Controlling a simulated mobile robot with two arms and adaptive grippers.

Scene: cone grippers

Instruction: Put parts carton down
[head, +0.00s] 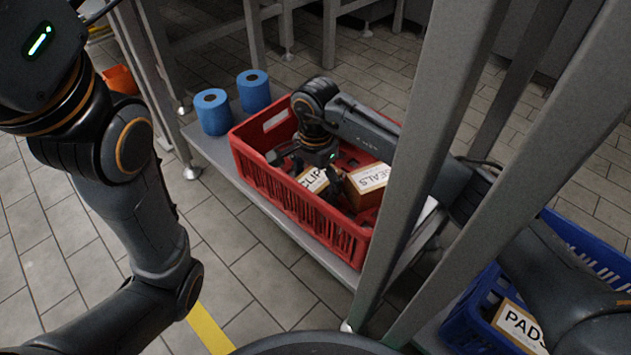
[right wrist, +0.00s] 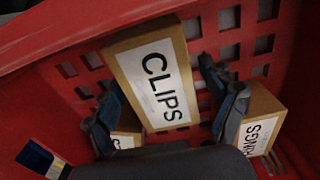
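A cardboard carton with a white CLIPS label (head: 314,180) is inside the red crate (head: 300,202). In the right wrist view the CLIPS carton (right wrist: 152,75) lies between my right fingers against the slotted crate wall, tilted in the picture. My right gripper (head: 318,176) reaches down into the crate. In the right wrist view its fingers (right wrist: 165,108) are spread, with a gap to the carton on the left side and a narrow one on the right. The carton's underside is hidden. My left arm crosses the left of the head view, but its gripper is out of frame.
A SEALS carton (head: 367,186) is in the crate. Another labelled carton (right wrist: 262,122) and a partly hidden one (right wrist: 127,134) show beside my fingers. Blue rolls (head: 212,112) stand beside the crate. Grey posts (head: 425,150) rise in front. A blue crate (head: 480,310) holds a PADS carton (head: 519,326).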

